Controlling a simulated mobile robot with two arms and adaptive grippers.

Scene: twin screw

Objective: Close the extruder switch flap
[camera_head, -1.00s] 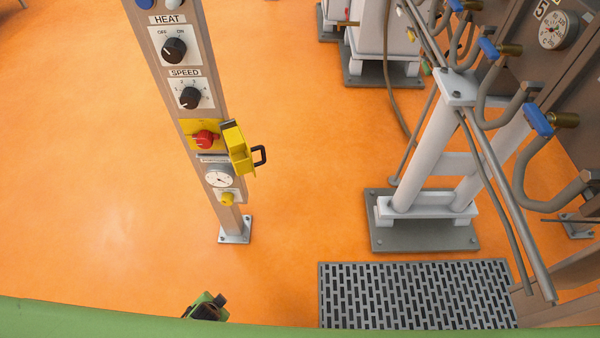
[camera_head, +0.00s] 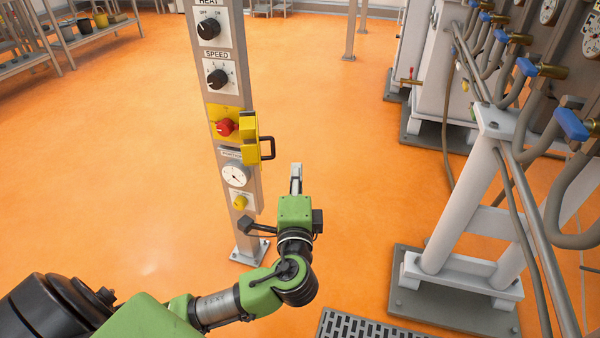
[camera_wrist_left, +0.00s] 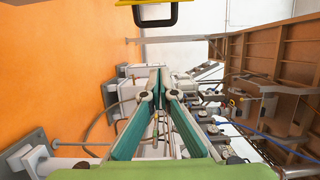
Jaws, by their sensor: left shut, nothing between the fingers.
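The extruder switch flap (camera_head: 250,138) is a yellow cover with a black handle (camera_head: 268,148), on the right side of the grey control post. It stands open, swung out to the right, and the red switch (camera_head: 225,127) on its yellow plate shows uncovered. My left gripper (camera_head: 296,168) is shut and empty, to the right of the flap and a little lower in the picture, apart from the handle. In the left wrist view the gripper's fingers (camera_wrist_left: 158,80) meet at their tips, and the black handle (camera_wrist_left: 155,22) with a yellow edge shows at the top. My right gripper is not in view.
The post also carries the HEAT knob (camera_head: 208,28), SPEED knob (camera_head: 218,78), a white gauge (camera_head: 236,174) and a yellow button (camera_head: 240,202). A machine with a white leg frame (camera_head: 455,210) and pipes stands at right. The orange floor (camera_head: 330,110) behind is clear.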

